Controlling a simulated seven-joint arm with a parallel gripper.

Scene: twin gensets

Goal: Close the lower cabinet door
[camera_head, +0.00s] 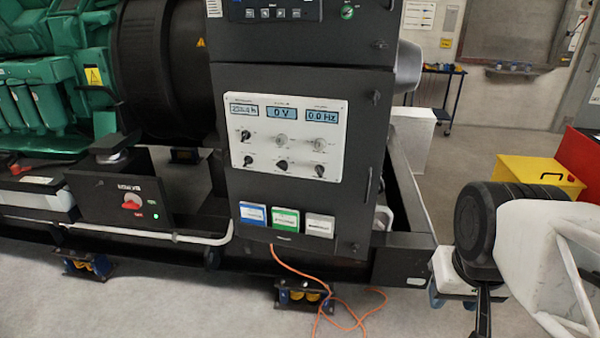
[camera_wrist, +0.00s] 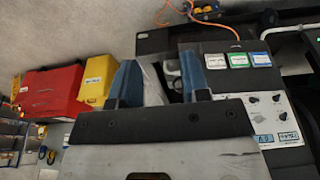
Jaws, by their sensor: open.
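The lower cabinet door (camera_head: 300,195) is the dark front of the black cabinet, with a white control panel (camera_head: 286,137) of displays and knobs, and blue, green and white labels below. A handle (camera_head: 368,185) is at its right edge. I cannot tell how far the door stands ajar. The door also shows turned over at right in the wrist view (camera_wrist: 288,156). My gripper (camera_head: 452,303) is right of the cabinet, apart from the door. In the wrist view its two blue fingers (camera_wrist: 161,82) are spread with nothing held between them.
The black base frame (camera_head: 405,240) runs below and right of the cabinet. An orange cable (camera_head: 335,308) lies on the floor. A green engine (camera_head: 40,100) stands at left. Yellow (camera_head: 528,172) and red (camera_head: 580,160) boxes are at right. A blue trolley (camera_head: 440,95) stands behind.

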